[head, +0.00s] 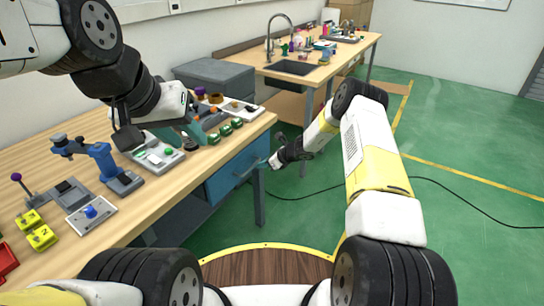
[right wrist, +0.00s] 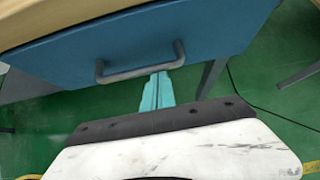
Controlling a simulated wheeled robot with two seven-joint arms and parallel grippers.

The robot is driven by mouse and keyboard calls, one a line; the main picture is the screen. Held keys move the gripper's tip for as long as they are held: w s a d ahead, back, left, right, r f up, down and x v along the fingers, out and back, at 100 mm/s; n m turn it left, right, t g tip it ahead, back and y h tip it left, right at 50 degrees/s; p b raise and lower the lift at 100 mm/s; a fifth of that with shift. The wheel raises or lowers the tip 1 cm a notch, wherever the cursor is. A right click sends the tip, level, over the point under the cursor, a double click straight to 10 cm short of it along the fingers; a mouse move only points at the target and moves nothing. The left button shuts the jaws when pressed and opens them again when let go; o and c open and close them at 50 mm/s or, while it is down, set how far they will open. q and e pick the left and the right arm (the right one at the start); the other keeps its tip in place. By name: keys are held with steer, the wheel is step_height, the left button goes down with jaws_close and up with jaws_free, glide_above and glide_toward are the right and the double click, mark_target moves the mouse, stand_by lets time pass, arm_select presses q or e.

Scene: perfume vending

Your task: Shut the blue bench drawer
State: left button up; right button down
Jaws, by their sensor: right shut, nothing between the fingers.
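The blue bench drawer (head: 236,171) is under the right-hand end of the wooden workbench. Its blue front and grey bar handle (right wrist: 140,66) fill the upper part of the right wrist view. The front sits close under the bench edge; I cannot tell whether a small gap is left. My right gripper (head: 264,164) is shut and empty, its teal fingertips (right wrist: 158,88) close to the handle, just below it in the right wrist view. I cannot tell whether they touch. My left gripper (head: 197,128) hangs over the bench top among small devices; its finger opening is unclear.
The workbench top (head: 130,213) holds a blue press-like device (head: 112,165), yellow blocks (head: 40,237), a button box (head: 160,155) and several small green parts. A grey cabinet (head: 215,76) and a sink bench (head: 292,67) stand behind. Green floor (head: 450,120) is free to the right.

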steer(key=shift+w+a+r, duration=0.1)
steer(key=shift+w+a, duration=0.4)
steer(key=shift+a, duration=0.25)
steer(key=shift+a+r, duration=0.1)
